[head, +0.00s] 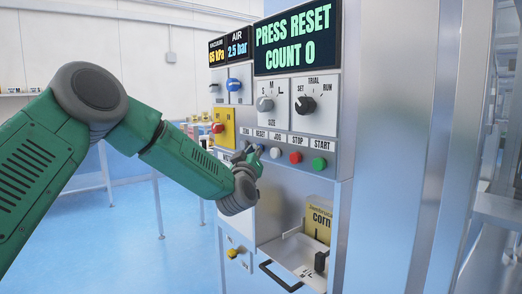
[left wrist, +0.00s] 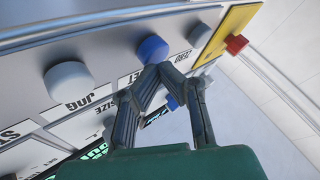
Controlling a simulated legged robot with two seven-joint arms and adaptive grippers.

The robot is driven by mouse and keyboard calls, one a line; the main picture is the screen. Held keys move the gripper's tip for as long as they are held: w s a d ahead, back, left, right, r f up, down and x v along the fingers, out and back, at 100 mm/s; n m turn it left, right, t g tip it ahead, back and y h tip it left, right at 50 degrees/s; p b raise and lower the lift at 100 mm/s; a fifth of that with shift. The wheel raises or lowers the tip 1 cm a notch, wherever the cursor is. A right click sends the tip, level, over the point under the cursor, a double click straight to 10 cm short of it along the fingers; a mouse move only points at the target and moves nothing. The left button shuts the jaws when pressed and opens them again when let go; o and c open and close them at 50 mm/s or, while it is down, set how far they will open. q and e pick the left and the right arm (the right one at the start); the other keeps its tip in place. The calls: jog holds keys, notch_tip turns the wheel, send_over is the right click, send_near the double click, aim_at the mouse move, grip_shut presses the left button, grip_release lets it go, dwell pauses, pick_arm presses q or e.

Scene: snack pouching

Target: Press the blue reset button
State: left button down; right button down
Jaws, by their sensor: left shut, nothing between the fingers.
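The blue reset button (head: 260,148) sits on the front panel, under the RESET label, partly behind my left gripper in the head view. In the left wrist view it is the round blue button (left wrist: 152,48), just beyond my fingertips. My left gripper (head: 252,155) is at the left end of the button row. It is shut and empty, its fingertips (left wrist: 158,73) over the label strip beside the button. I cannot tell whether they touch the button or panel. The display (head: 297,38) reads PRESS RESET, COUNT 0. My right gripper is not in view.
The grey jog button (head: 276,153), red stop button (head: 296,157) and green start button (head: 319,163) lie to the right. A red knob (left wrist: 236,44) stands on a yellow plate. A corn pouch (head: 319,222) stands below.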

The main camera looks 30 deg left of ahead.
pick_arm(q)
jog(key=s+a, duration=0.4)
jog(key=s, duration=0.2)
jog(key=shift+a+f, duration=0.3)
jog(key=shift+a, duration=0.05)
dwell(1.5)
jog(key=shift+a+f, duration=0.1)
jog(key=shift+a, duration=0.25)
jog(key=shift+d, duration=0.15)
